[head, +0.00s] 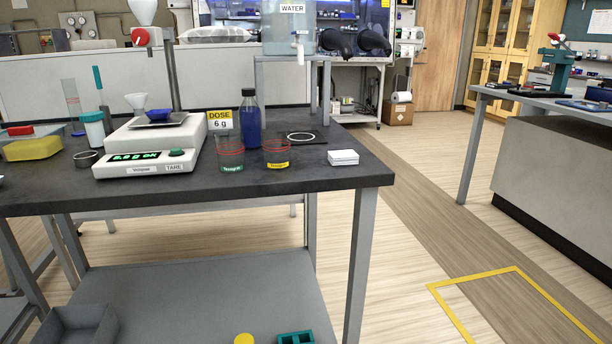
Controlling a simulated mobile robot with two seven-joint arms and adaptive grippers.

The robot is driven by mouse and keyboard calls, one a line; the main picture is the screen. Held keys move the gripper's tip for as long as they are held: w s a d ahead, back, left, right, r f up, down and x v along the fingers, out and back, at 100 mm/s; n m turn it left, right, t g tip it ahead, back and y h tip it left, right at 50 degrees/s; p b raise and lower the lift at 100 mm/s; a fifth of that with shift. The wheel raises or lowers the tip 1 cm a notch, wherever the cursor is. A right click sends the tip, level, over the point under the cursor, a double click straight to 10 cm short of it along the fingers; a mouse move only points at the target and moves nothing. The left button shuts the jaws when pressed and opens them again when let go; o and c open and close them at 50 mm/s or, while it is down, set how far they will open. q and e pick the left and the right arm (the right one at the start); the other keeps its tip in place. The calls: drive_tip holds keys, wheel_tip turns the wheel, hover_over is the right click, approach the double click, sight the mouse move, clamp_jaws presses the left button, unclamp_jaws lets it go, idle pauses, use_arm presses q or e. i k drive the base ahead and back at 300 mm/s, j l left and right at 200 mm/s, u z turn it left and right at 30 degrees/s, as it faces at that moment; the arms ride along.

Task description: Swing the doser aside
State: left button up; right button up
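What looks like the doser, a white funnel-shaped hopper (143,12) with a red knob (140,37), is at the top left. It is on or beside a dark upright post (172,70) behind the balance. The hopper's top is cut off by the picture edge. Below it, a white balance (150,150) with a lit green display stands on the dark bench. A blue weighing boat (158,114) rests on its pan. Neither of my grippers is in view.
A "DOSE 6 g" card (220,120), a blue bottle (250,117) and two marked beakers, left (230,152) and right (276,151), crowd the balance's right side. The floor right of the bench (350,178) is clear.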

sight(144, 10)
drive_tip(key=i+j+u, duration=0.2)
drive_tip(key=i+j, duration=0.2)
drive_tip(key=j, duration=0.2)
drive_tip(key=i+j+u, duration=0.25)
drive_tip(key=i+j, duration=0.2)
drive_tip(key=j, duration=0.1)
